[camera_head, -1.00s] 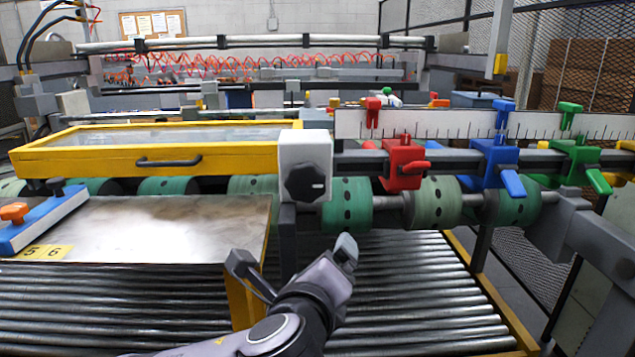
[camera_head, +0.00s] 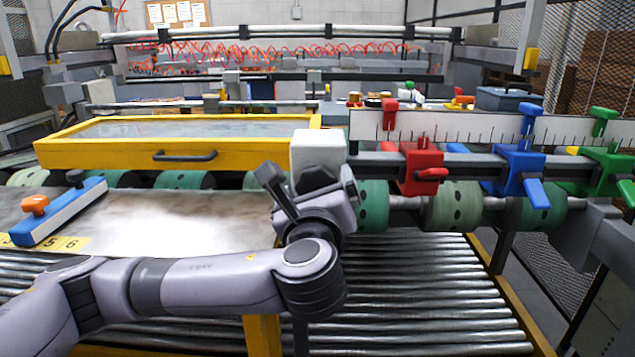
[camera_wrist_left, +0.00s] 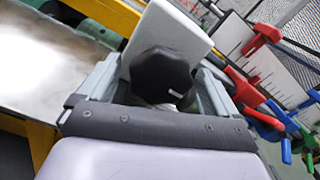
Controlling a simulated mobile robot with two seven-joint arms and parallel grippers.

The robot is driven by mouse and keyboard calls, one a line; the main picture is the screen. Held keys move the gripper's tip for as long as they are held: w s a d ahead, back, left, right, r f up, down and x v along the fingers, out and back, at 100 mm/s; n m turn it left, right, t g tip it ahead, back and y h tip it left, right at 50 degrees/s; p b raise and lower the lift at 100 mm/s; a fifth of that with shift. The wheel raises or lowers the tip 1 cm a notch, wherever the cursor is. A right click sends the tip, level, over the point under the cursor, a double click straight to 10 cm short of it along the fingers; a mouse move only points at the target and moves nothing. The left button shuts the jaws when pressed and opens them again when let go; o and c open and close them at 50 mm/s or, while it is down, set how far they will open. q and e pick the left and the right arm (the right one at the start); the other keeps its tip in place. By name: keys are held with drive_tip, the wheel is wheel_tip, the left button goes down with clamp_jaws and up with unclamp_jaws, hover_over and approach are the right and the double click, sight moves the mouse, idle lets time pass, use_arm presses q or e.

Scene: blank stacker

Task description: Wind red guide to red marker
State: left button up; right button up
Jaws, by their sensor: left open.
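The red guide (camera_head: 420,168) sits on the dark rail, with a red handle on its front. The red marker (camera_head: 389,115) is on the white ruler above, a little left of the guide. Both also show in the wrist view, the guide (camera_wrist_left: 243,88) below the marker (camera_wrist_left: 262,36). A white box (camera_head: 318,146) stands at the rail's left end. Its black knob (camera_wrist_left: 161,75) shows in the wrist view between the fingers of my open left gripper (camera_head: 308,182). In the head view the gripper hides the knob. I cannot tell whether the fingers touch it. My right gripper is out of view.
A blue guide (camera_head: 519,170) and a green guide (camera_head: 606,172) are farther right on the rail. A yellow-framed cover (camera_head: 110,152) is at left, above a pale sheet (camera_head: 150,222). Metal rollers (camera_head: 430,300) lie below. A blue-and-white block with an orange knob (camera_head: 58,212) rests on the sheet.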

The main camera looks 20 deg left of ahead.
use_arm(q)
drive_tip(key=shift+w+a, duration=0.1)
drive_tip(key=shift+w, duration=0.2)
drive_tip(key=c, duration=1)
drive_tip(key=shift+f, duration=0.1)
drive_tip(key=n+b, duration=0.1)
drive_tip(key=n, duration=0.2)
drive_tip(key=shift+f, duration=0.1)
drive_tip(key=n+b, duration=0.1)
drive_tip(key=n, duration=0.2)
drive_tip(key=shift+n, duration=0.4)
drive_tip(key=n+b, duration=0.1)
drive_tip(key=n, duration=0.3)
drive_tip(key=shift+n, duration=1.6)
